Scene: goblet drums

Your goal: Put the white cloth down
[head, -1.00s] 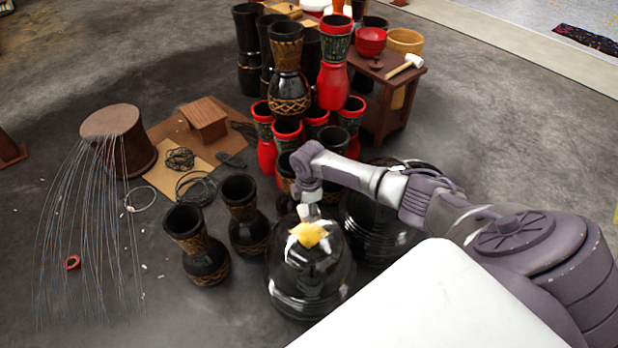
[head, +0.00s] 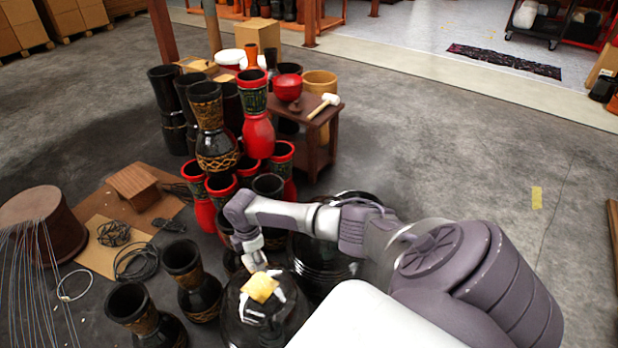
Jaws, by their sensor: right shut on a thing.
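My right gripper (head: 262,308) hangs at the bottom centre with its yellow top toward me, above or against a large glossy black drum (head: 238,334). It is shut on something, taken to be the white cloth. Pale strips show below the yellow part, but I cannot tell cloth from fingers there. The gripper itself hides most of what it holds. I cannot tell whether the held thing touches the drum. My left gripper is not in view.
Black goblet drums (head: 197,280) stand just left of the gripper. Red and black drums (head: 258,125) are stacked behind it. A small wooden table (head: 318,150) holds a red bowl (head: 288,88) and a mallet (head: 325,103). Open floor lies to the right.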

